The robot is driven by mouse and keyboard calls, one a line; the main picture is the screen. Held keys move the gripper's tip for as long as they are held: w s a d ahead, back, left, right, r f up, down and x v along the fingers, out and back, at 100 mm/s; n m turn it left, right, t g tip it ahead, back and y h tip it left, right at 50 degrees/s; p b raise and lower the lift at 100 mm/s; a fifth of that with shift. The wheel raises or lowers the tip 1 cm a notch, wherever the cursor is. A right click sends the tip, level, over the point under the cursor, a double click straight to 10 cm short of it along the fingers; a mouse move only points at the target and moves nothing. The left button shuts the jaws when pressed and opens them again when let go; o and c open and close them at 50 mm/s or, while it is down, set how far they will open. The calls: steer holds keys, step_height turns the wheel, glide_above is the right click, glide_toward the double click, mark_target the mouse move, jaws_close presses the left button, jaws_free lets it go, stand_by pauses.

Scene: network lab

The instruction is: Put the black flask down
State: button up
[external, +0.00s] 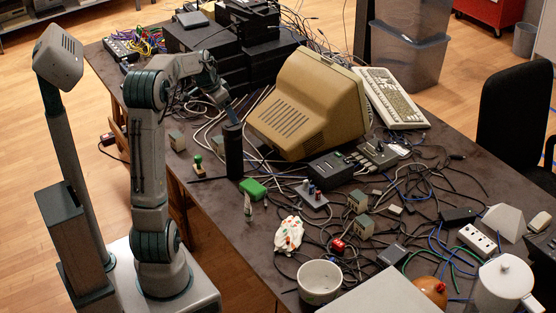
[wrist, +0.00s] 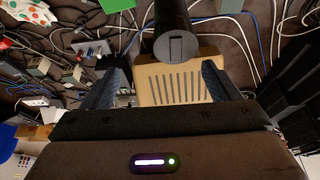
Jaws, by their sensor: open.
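The black flask (external: 233,152) stands upright on the dark table, left of the beige monitor. In the wrist view the flask (wrist: 176,45) shows at the top centre, with its round end toward the camera. My gripper (external: 222,98) is just above and behind the flask's top in the external view. In the wrist view my gripper (wrist: 160,84) has its two fingers wide apart, with nothing held between them. The flask lies beyond the fingertips, apart from them as far as I can see.
A beige monitor (external: 310,105) and a keyboard (external: 391,97) stand to the right. A green block (external: 253,188) and a small green-topped stamp (external: 198,164) are close to the flask. Black boxes (external: 205,45) are stacked at the back. Cables cover much of the table.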

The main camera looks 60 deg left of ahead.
steer(key=s+d+r+g, duration=0.1)
steer(key=s+d, duration=0.1)
steer(key=d, duration=0.8)
steer(key=s+d+r, duration=0.1)
steer(key=d, duration=0.8)
steer(key=s+d+f, duration=0.4)
steer(key=s+d, duration=1)
steer(key=shift+d+g, duration=0.25)
steer(key=shift+g, duration=0.05)
steer(key=shift+f, duration=0.1)
